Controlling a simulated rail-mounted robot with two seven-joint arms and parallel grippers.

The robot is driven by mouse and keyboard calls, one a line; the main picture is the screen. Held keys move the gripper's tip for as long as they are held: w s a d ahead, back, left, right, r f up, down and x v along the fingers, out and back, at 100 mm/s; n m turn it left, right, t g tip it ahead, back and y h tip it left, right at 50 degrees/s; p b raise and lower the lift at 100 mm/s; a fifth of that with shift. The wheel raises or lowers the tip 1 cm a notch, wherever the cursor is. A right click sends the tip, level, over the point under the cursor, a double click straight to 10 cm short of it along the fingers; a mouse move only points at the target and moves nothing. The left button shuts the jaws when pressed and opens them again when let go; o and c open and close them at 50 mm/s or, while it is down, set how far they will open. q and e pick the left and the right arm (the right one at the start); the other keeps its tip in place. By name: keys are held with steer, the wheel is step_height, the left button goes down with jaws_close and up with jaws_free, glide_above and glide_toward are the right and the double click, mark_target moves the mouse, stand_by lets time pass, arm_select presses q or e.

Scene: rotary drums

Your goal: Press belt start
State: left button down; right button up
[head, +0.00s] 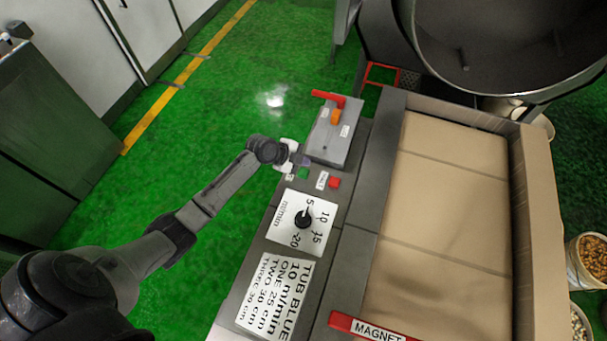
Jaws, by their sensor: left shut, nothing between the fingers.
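A grey control panel (338,205) runs beside the belt. On it are a small green button (303,173), partly hidden by my gripper, and a red button (334,183) to its right with a small label beside it. My left gripper (303,160) is shut and empty, with its tips just above the green button. I cannot tell whether they touch it. Below the buttons is a white speed dial (286,216) in m/min with a black knob (303,219). My right gripper is not in view.
A grey box (325,146) with a red lever (328,98) and orange switch (336,116) stands behind the buttons. A printed card (272,293) lies at the front. The tan belt (440,210), a red MAGNET bar (372,328), a drum (500,40) and tubs (592,258) are right.

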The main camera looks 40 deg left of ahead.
mark_target(303, 173)
arm_select(q)
steer(key=shift+f+b, duration=1.2)
steer(key=shift+f, duration=0.55)
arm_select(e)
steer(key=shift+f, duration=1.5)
arm_select(q)
steer(key=shift+f+b, duration=0.4)
steer(key=shift+b, duration=0.05)
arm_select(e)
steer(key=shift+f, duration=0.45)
arm_select(q)
steer(key=shift+f+b, duration=0.45)
steer(key=shift+f, duration=0.1)
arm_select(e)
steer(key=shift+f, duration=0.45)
arm_select(q)
steer(key=shift+r, duration=0.1)
steer(key=shift+r+p, duration=0.7)
steer(key=shift+r, duration=0.2)
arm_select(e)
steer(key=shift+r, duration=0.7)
arm_select(q)
steer(key=shift+r+p, duration=1.85)
steer(key=shift+r, duration=0.65)
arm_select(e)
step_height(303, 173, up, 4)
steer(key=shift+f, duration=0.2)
